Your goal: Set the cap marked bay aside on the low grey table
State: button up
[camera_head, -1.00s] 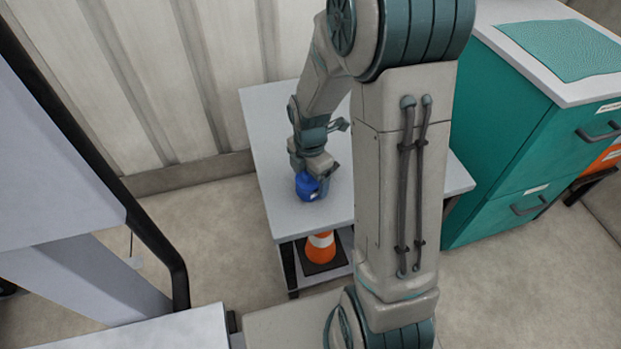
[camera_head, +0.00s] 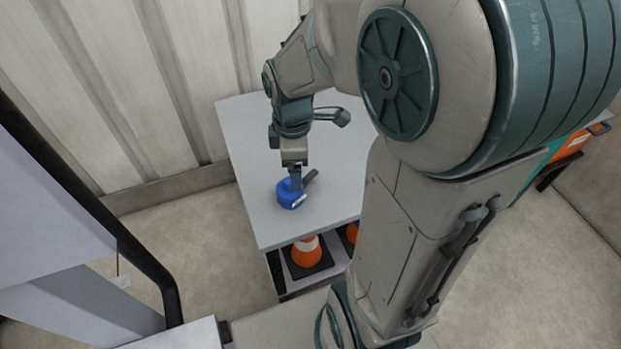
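A blue cap (camera_head: 288,197) is at the top of the low grey table (camera_head: 262,222), near its left front part, and looks to sit on the surface. A small pale patch shows on its right front side, but I cannot read any mark. My gripper (camera_head: 297,186) points down over the cap, with its finger end at or touching the cap's top. A dark bar sticks out to the right beside the fingers; I cannot tell whether it is a finger or part of the cap. Whether the fingers are closed on the cap is not clear.
An orange and white cone (camera_head: 306,252) stands on the shelf under the table, with a second one partly hidden to its right. A ribbed wall (camera_head: 130,90) rises behind. Bare tabletop lies around the cap. My arm hides the table's right side.

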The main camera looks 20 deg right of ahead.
jog(key=s+r+m, duration=0.3)
jog(key=s+m, duration=0.6)
jog(key=m, duration=0.5)
jog(key=shift+d+r+t, duration=0.15)
jog(key=shift+r+t, duration=0.15)
jog(key=shift+t, duration=0.1)
